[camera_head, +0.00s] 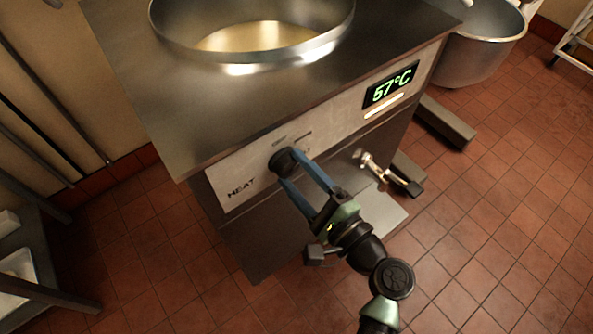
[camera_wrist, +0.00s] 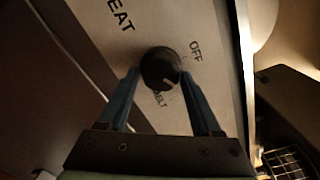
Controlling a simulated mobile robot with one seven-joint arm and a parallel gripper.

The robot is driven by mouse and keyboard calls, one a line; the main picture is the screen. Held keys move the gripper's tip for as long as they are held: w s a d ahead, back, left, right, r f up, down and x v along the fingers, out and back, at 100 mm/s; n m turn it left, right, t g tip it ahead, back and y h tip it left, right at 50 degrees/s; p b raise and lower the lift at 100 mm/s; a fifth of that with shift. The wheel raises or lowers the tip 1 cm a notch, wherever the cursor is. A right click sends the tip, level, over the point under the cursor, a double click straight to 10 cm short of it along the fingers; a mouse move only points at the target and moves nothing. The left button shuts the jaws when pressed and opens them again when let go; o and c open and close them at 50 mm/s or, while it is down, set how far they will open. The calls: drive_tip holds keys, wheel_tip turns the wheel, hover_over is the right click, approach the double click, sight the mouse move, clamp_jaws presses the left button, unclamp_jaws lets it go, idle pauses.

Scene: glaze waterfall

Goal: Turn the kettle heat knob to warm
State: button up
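The black round heat knob (camera_head: 283,161) sits on the light front panel of the steel kettle cabinet, near the word HEAT. In the wrist view the knob (camera_wrist: 161,67) has OFF printed at its upper right and MELT below it. A pale pointer mark shows on the knob's lower part, toward the MELT side. My gripper (camera_head: 298,167) has its two blue fingers at the knob, one on each side. In the wrist view the gripper's fingertips (camera_wrist: 161,74) are about a knob's width apart; I cannot tell whether they touch it. No warm label is readable.
The kettle's round open pan (camera_head: 170,42) is above the panel and holds pale liquid. A display (camera_head: 391,86) reads 57°C. A tap (camera_head: 374,168) sticks out right of my gripper. A steel bowl (camera_head: 482,50) stands at the upper right. The tiled floor at right is clear.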

drive_tip(key=shift+o, duration=1.4)
drive_tip(key=shift+r, duration=0.1)
drive_tip(key=v, duration=1.3)
drive_tip(key=shift+w, duration=0.1)
